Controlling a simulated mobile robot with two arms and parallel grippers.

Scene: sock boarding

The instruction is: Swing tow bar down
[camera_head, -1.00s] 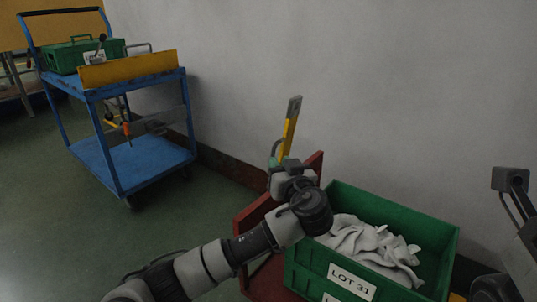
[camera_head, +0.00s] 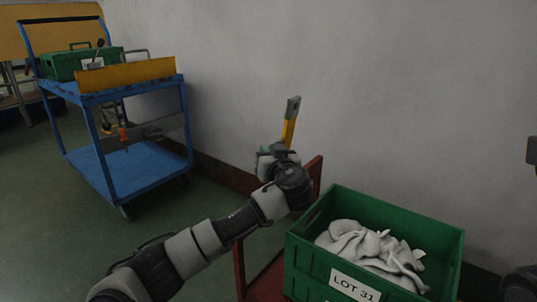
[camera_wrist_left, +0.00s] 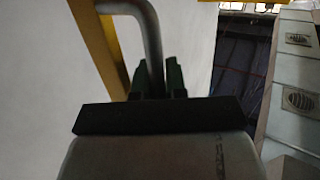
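The tow bar (camera_head: 290,128) is a yellow bar with a grey end. It stands nearly upright, slightly tilted, against the wall behind a red frame (camera_head: 317,176). My left gripper (camera_head: 271,149) is at its left side, and my wrist hides the bar's lower part. In the left wrist view, a bent grey tube (camera_wrist_left: 152,38) runs down between the two dark green fingers (camera_wrist_left: 158,78), which sit close on both sides of it. The yellow bar (camera_wrist_left: 110,45) passes behind the tube there.
A green crate (camera_head: 305,262) labelled LOT 31 holds grey-white socks (camera_head: 372,246), right of my left arm, next to the red frame. A blue cart (camera_head: 130,165) with a green box (camera_head: 72,64) stands at the left. Floor between cart and arm is clear.

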